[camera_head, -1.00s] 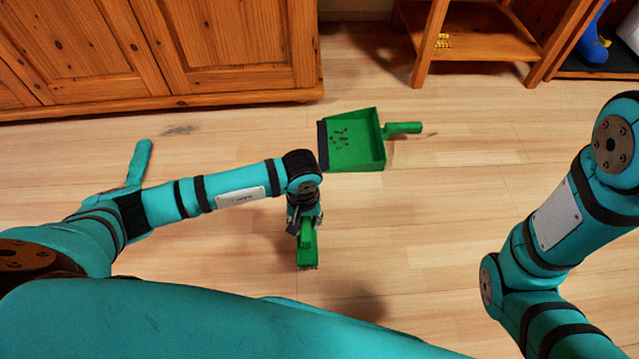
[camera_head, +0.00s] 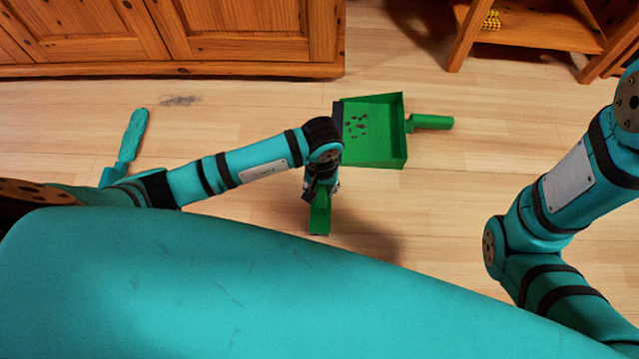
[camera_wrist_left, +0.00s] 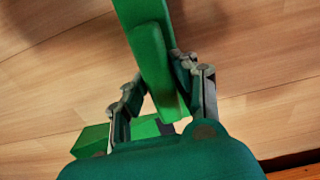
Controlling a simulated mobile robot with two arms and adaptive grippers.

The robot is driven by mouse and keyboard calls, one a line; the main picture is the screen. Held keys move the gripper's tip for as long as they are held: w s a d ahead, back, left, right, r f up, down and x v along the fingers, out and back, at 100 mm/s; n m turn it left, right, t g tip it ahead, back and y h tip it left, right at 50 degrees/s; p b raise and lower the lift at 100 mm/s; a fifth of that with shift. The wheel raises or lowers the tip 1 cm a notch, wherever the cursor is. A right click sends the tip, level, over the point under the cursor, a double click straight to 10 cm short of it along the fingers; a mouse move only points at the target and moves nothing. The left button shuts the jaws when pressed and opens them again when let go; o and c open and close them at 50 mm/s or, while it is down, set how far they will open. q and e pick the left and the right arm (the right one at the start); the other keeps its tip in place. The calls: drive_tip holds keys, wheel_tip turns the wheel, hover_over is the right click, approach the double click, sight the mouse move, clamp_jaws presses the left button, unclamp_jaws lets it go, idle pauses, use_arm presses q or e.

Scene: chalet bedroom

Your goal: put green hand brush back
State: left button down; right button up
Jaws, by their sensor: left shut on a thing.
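The green hand brush (camera_head: 320,217) is held by my left gripper (camera_head: 321,186), in front of the green dustpan. The left wrist view shows the brush (camera_wrist_left: 146,55) between the two fingers of the left gripper (camera_wrist_left: 158,88). I cannot tell whether the bristles touch the floor. The green dustpan (camera_head: 387,151) lies on the floor with dark specks in it, its handle to the right. Part of a green thing, likely the dustpan, shows at the bottom of the left wrist view (camera_wrist_left: 92,139). My right arm is at the right edge; its gripper is out of view.
A teal handle-like thing (camera_head: 132,138) lies on the floor at the left, partly hidden by my arm. A dark smudge (camera_head: 180,101) marks the floor. A wooden cabinet (camera_head: 240,35) stands behind, with a wooden shelf stand (camera_head: 535,30) at upper right. Floor right of the dustpan is clear.

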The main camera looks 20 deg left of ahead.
use_arm(q)
drive_tip(key=shift+r, duration=0.1)
drive_tip(key=c, duration=1.5)
unclamp_jaws()
drive_tip(key=o, duration=0.5)
drive_tip(key=shift+c, duration=0.2)
